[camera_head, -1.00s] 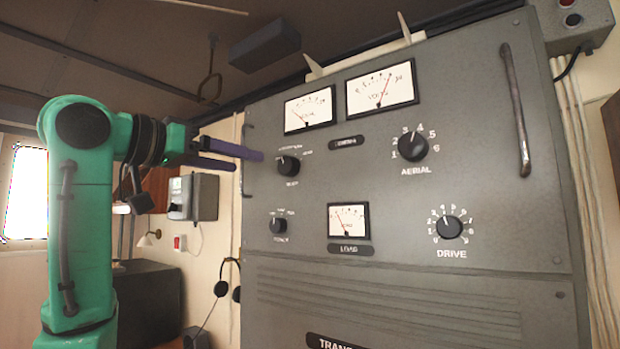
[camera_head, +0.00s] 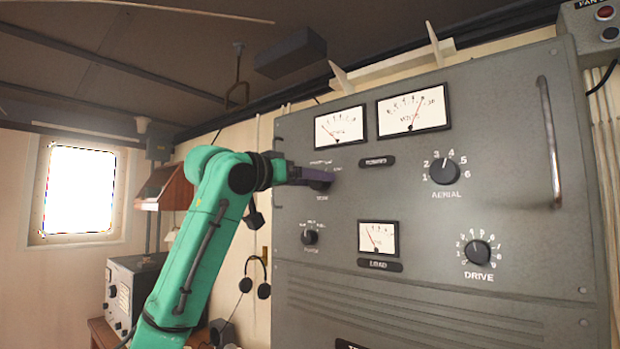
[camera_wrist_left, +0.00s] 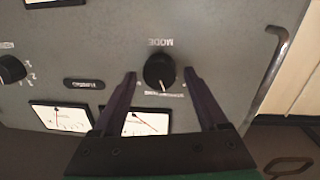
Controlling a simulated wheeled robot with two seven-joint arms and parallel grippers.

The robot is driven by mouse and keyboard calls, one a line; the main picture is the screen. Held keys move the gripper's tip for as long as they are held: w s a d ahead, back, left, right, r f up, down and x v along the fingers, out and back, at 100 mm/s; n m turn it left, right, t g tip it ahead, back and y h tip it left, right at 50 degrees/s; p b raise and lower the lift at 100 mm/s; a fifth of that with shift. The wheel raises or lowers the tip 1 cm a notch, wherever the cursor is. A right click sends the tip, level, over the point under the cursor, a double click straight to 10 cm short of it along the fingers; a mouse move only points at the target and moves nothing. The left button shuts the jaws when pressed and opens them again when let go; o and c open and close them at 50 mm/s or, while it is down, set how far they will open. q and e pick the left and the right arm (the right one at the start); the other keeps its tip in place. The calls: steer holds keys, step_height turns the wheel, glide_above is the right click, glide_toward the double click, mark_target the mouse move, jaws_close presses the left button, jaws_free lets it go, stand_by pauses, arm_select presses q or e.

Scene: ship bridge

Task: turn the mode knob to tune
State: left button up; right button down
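The mode knob (camera_wrist_left: 160,71) is a round black knob with a white pointer line, on the grey transmitter panel (camera_head: 440,215). In the left wrist view it sits between the tips of my open left gripper (camera_wrist_left: 160,78), with a gap showing on each side. The word MODE is upside down there, and the pointer is toward the lower side of the picture; the position labels are too small to read. In the head view my left gripper (camera_head: 325,177) reaches the panel at the knob and partly covers it. My right gripper is not in view.
The panel also carries an aerial knob (camera_head: 444,171), a drive knob (camera_head: 478,252), a smaller knob (camera_head: 310,237) and several meters. A metal handle (camera_head: 550,140) stands out at the right. Headphones (camera_head: 255,277) hang left of the cabinet.

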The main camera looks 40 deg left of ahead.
arm_select(q)
steer(key=shift+w, duration=0.25)
steer(key=c, duration=0.5)
jaws_close()
steer(key=shift+m+p, duration=0.3)
steer(key=shift+d+m+g+p, duration=0.1)
steer(key=shift+m+g+p, duration=0.2)
steer(key=shift+m+p, duration=2.05)
steer(key=shift+m+y+b, duration=0.3)
steer(key=shift+m+b, duration=0.8)
steer(key=shift+m, duration=0.05)
